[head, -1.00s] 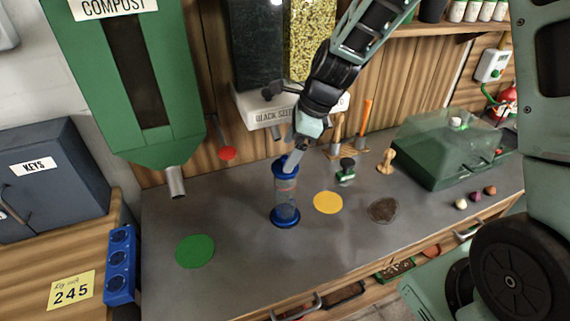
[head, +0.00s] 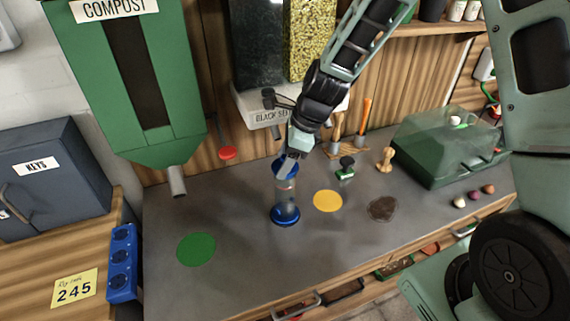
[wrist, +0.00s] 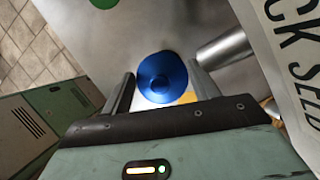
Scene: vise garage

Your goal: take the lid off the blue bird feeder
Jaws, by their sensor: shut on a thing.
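The bird feeder (head: 286,200) stands upright on the grey bench, a clear tube with a blue base. Its blue lid (head: 279,164) is at the top of the tube, partly hidden by my fingers. I cannot see a gap between lid and tube. My gripper (head: 287,168) reaches down from the upper right and is shut on the lid. In the wrist view the round blue lid (wrist: 162,78) sits between the two fingers of my gripper (wrist: 160,82), seen from above. The tube below is hidden there.
The green compost hopper's spout (head: 177,181) is to the left. The seed dispenser (head: 268,108) is close behind my gripper. The bench front is clear.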

